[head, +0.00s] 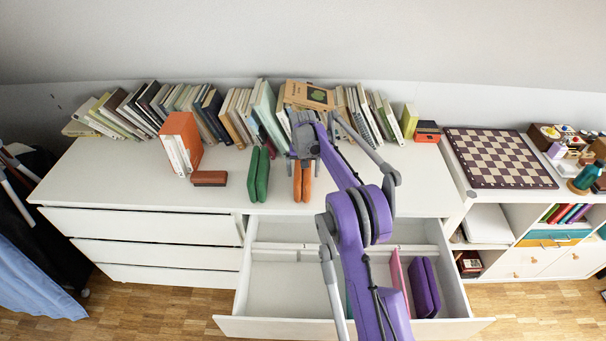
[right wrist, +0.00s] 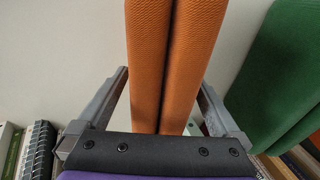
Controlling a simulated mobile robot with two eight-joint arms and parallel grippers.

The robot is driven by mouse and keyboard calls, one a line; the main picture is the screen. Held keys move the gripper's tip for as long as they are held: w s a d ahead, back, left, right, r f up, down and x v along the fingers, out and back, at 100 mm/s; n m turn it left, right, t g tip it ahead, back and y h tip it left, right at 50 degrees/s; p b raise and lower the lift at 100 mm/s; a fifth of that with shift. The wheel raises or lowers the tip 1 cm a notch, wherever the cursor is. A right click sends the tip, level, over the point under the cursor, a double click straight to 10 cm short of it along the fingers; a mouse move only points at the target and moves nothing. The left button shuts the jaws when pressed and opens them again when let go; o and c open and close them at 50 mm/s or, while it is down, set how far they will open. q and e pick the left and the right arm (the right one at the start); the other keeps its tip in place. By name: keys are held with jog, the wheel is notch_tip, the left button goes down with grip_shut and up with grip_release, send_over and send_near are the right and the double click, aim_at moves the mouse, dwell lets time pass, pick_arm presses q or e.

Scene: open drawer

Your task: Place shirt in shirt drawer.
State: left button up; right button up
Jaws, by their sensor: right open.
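A folded orange shirt (head: 303,187) stands upright on the white dresser top, and it fills the middle of the right wrist view (right wrist: 165,60). My right gripper (head: 304,150) is over its back end. In the right wrist view the open fingers (right wrist: 163,95) lie on either side of the shirt, with visible gaps. A folded green shirt (head: 258,175) stands just left of the orange one. The open drawer (head: 285,285) below holds a folded purple shirt (head: 424,287) at its right, beside a pink upright piece (head: 398,275). My arm hides the drawer's middle. My left gripper is not in view.
A row of books (head: 200,108) lines the back of the dresser, close behind my gripper. An orange book box (head: 181,143) and a brown block (head: 209,178) stand left. A chessboard (head: 498,157) lies on the right cabinet. The drawer's left part is clear.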

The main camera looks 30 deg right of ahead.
grip_shut()
dwell(0.4)
